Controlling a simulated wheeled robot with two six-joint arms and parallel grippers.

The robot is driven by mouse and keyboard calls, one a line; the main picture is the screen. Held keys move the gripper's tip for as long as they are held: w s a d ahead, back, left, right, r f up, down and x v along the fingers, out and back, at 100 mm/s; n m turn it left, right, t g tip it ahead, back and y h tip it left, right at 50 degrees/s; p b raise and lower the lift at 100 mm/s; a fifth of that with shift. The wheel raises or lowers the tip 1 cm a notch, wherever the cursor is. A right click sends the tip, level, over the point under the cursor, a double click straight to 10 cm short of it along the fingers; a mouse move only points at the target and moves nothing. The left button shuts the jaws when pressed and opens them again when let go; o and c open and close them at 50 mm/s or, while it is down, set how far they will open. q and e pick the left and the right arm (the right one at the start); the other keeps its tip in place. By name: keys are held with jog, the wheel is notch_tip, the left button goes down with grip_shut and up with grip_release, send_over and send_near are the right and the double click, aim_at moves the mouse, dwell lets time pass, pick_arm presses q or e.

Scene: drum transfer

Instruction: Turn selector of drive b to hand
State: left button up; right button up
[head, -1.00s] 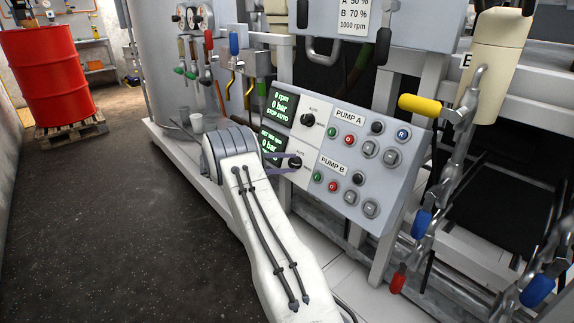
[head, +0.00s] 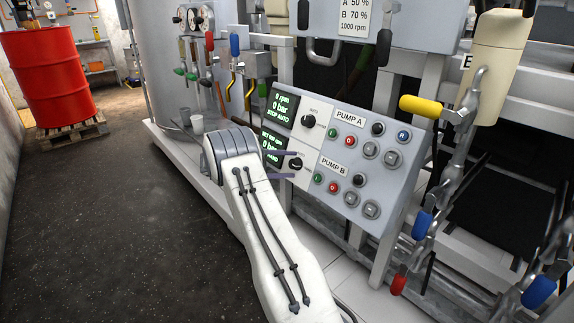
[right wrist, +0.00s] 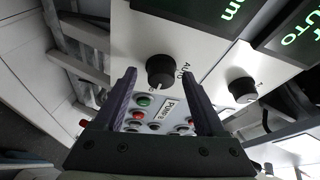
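The drive B selector is a round black knob (head: 296,163) on the sloped panel, left of the PUMP B label. In the right wrist view the knob (right wrist: 160,70) stands between my fingertips, with a gap on both sides. Its pale mark points down in that view, away from the AUTO label (right wrist: 185,70). The HAND label is mostly hidden. My right gripper (head: 294,164) is open around the knob; it also shows in the right wrist view (right wrist: 158,74). The lower green display (head: 270,147) is partly covered by my arm. My left gripper is out of view.
The PUMP A selector (head: 308,121) sits just above. Several buttons (head: 348,140) fill the panel's right side. Levers with yellow (head: 420,106), blue and red handles stand at right. A red drum (head: 45,75) stands on a pallet at back left. The floor at left is clear.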

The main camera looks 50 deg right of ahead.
jog(key=shift+w+a+r, duration=0.2)
jog(key=shift+a, duration=0.15)
jog(key=p+v, duration=0.2)
jog(key=v, duration=0.7)
jog(key=shift+a+p, duration=0.3)
jog(key=shift+p, duration=0.05)
jog(key=shift+w, duration=0.1)
